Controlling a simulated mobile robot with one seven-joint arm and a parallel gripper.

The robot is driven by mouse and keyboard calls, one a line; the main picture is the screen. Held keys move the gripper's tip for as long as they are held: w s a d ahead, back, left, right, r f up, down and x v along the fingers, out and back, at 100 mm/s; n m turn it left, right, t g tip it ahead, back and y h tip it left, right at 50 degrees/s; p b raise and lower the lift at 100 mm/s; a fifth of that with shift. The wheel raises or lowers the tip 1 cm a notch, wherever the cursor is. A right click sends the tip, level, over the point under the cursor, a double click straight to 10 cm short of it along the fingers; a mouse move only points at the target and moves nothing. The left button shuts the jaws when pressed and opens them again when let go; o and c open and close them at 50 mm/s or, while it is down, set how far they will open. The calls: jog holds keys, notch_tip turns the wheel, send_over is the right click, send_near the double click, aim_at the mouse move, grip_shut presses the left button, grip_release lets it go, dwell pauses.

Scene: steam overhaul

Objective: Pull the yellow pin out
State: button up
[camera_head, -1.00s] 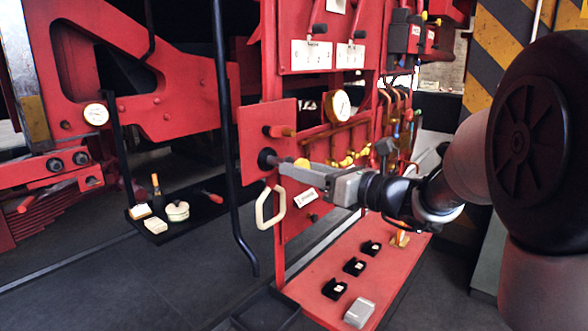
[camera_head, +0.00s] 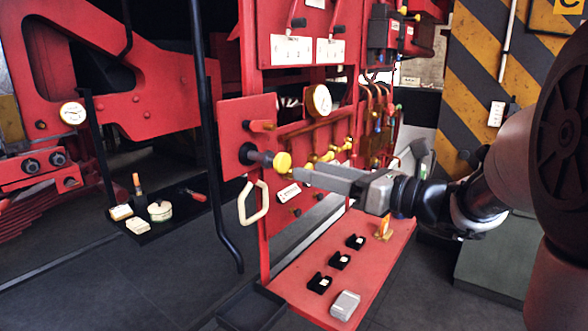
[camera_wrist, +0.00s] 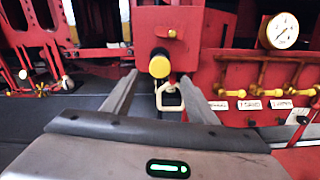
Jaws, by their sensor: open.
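The yellow pin (camera_head: 283,162) has a round yellow head on a dark shaft that sticks out from a dark collar on the red side plate (camera_head: 235,116). It also shows in the wrist view (camera_wrist: 159,67), facing me, a little above the level of the fingertips. My gripper (camera_head: 301,174) is open and empty, its fingertips just to the right of the head in the head view. In the wrist view my gripper (camera_wrist: 158,76) has one finger on each side of the head. The head is apart from both fingers. How deep the shaft sits is hidden.
A cream loop handle (camera_head: 254,204) hangs just below the pin. A red lever (camera_head: 262,126) is above it. Brass valves (camera_head: 325,157) and a gauge (camera_head: 319,100) stand to the right. A red shelf (camera_head: 376,283) with small black holders lies below.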

jog(key=v, duration=0.8)
jog(key=shift+s+d, duration=0.25)
jog(key=shift+d, duration=0.05)
jog(key=s+a+f+n+g+h+p, duration=0.1)
jog(key=s+a+f+n+g+h, duration=0.1)
jog(key=s+a+f+n+g, duration=0.4)
jog(key=s+a+f+n+g+h+p, duration=0.1)
jog(key=s+a+n+h, duration=0.2)
jog(key=s+n, duration=0.4)
jog(key=s+d+f+n+t+h+p, duration=0.1)
jog(key=s+d+n+h, duration=0.4)
jog(key=n, duration=0.9)
jog(key=d+f+h+p, duration=0.1)
jog(key=d+h, duration=0.2)
jog(key=h, duration=0.1)
jog(key=shift+d+t, duration=0.3)
